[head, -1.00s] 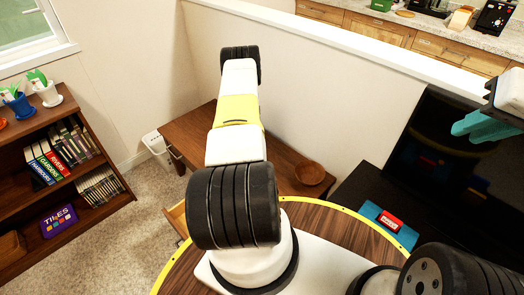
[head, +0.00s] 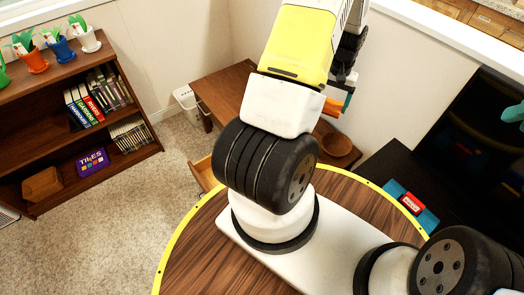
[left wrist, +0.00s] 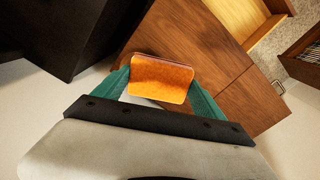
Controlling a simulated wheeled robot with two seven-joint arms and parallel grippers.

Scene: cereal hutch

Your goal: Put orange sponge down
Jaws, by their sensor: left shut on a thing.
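The orange sponge (left wrist: 161,82) is held between the teal fingers of my left gripper (left wrist: 158,88) in the left wrist view. Both fingers touch its sides, and the brown wooden desk (left wrist: 190,38) lies beneath it. Whether the sponge touches the desk cannot be told. In the head view my left gripper (head: 338,97) is beyond my arm, above the desk (head: 222,88), with a small orange edge of the sponge (head: 347,101) showing. A teal finger of my right gripper (head: 514,113) shows at the right edge; its opening is cut off.
A wooden bowl (head: 337,151) sits on the desk. A pulled-out drawer (head: 204,173) is at its front. A black unit (head: 385,165) stands to the right, and a bookshelf (head: 65,135) with plants at the left.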

